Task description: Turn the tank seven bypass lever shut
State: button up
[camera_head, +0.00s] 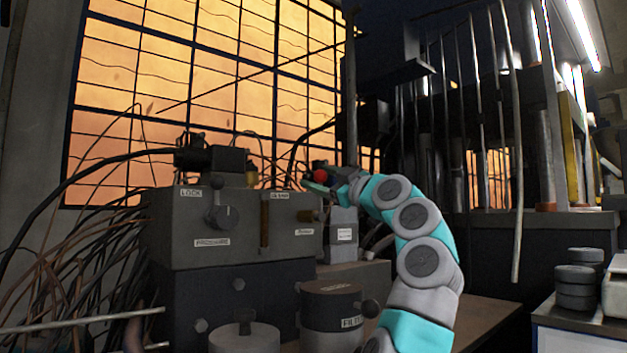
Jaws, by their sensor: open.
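A small red ball knob (321,175) shows at the upper right of a grey control box (165,235). It may top a lever, but its stem is hidden. My gripper (318,186) is open, right at the red knob, with a green finger just below it. I cannot tell whether the fingers touch the knob. The box face has a dark rotary handle (221,216) between labels reading LOCK and PRESSURE. A brown vertical bar (264,222) stands to its right. No label naming tank seven can be read.
A dark cylinder (331,312) labelled FILTER and a grey cylinder (245,338) stand in front of the box. Loose cables (60,265) crowd the left. Stacked dark discs (574,286) sit on a cabinet at right. The brown tabletop (485,318) right of my arm is clear.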

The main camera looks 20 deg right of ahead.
aim_at(325, 179)
jog(key=shift+b+v, duration=0.35)
jog(key=shift+v, duration=1.95)
